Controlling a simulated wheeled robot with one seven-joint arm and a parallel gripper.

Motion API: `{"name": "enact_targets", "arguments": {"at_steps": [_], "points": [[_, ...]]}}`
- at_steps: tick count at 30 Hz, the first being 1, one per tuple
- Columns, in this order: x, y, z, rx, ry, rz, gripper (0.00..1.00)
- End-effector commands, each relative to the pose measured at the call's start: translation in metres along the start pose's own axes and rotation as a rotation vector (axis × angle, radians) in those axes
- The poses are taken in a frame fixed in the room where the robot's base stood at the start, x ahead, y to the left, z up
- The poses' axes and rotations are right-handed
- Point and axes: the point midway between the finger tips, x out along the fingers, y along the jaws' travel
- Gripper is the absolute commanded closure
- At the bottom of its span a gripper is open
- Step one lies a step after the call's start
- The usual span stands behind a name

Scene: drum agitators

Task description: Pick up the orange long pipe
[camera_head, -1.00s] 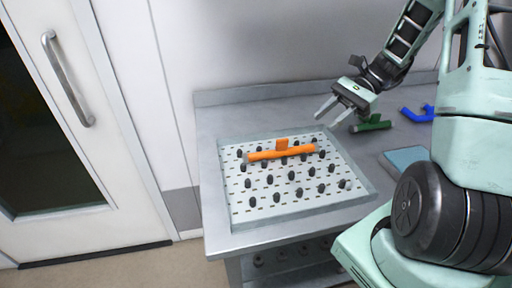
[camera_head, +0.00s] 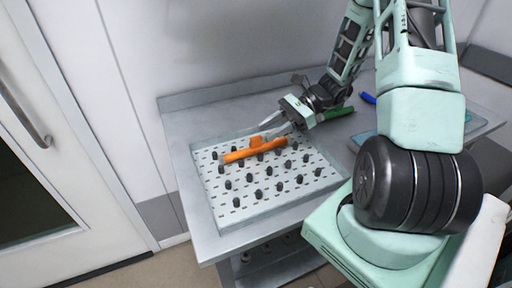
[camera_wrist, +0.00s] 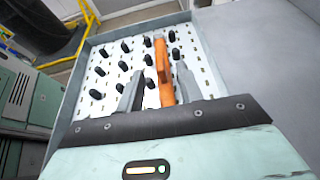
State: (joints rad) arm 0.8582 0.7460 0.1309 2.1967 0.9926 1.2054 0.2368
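The orange long pipe (camera_head: 254,150) lies across the pegs of a white perforated tray (camera_head: 246,212), with a short orange stub rising near its middle. My gripper (camera_head: 268,130) is just behind and above the pipe's right half, pointing down and left. In the wrist view my gripper (camera_wrist: 156,85) has its two fingers spread apart. The orange pipe (camera_wrist: 163,72) shows between them, running away from the camera. I cannot tell whether the fingers touch it. The near end of the pipe is partly hidden by the gripper body in the wrist view.
The tray has several black pegs and stands on a grey metal table (camera_head: 183,140) against a wall. A green part (camera_head: 338,113) and a blue part (camera_head: 368,98) lie at the back right, partly behind my arm. A white door (camera_head: 50,190) is at the left.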

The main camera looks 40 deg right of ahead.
Motion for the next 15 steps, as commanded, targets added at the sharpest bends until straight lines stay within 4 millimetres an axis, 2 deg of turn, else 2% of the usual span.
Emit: {"name": "enact_targets", "arguments": {"at_steps": [5, 12, 15], "points": [[0.013, 0.001, 0.000, 0.002, -0.001, 0.003, 0.64], [0.047, 0.001, -0.002, 0.001, -0.001, 0.004, 0.64], [0.054, 0.000, -0.002, 0.000, 0.000, 0.001, 0.64]]}}
